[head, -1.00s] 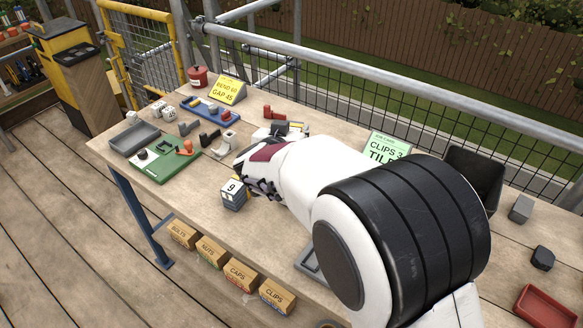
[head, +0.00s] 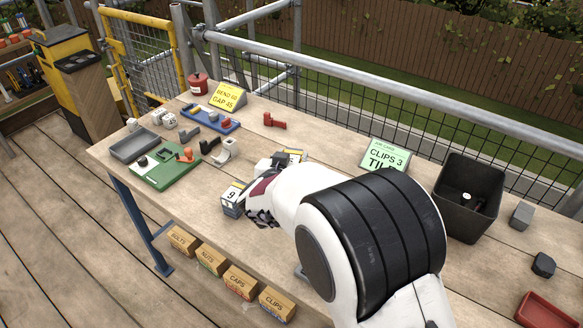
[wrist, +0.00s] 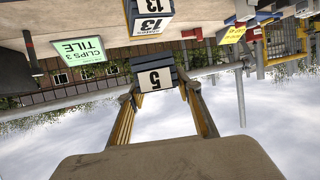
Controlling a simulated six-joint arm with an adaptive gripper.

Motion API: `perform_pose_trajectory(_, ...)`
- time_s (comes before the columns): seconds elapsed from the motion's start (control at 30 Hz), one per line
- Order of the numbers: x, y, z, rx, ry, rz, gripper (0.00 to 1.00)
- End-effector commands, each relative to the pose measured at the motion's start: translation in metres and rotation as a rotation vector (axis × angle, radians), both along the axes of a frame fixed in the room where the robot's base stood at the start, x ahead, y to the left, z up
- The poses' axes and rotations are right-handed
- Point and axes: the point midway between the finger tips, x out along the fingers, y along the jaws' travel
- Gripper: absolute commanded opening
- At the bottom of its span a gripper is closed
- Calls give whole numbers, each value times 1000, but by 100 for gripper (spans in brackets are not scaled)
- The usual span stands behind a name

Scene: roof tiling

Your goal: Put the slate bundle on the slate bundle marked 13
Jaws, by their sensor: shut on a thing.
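A gap shows between the two bundles.
A green sign (head: 384,157) and a black bin (head: 468,195) stand right. A railing (head: 400,90) runs behind.

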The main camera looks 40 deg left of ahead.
Motion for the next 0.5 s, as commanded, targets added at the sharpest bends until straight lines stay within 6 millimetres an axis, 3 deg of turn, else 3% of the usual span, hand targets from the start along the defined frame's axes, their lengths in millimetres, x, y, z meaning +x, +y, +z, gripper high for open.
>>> perform_pose_trajectory(0.3, 0, 0, -31, -2, 0, 0, 7)
perform_pose_trajectory(0.5, 0, 0, -33, 0, -1, 1, 7)
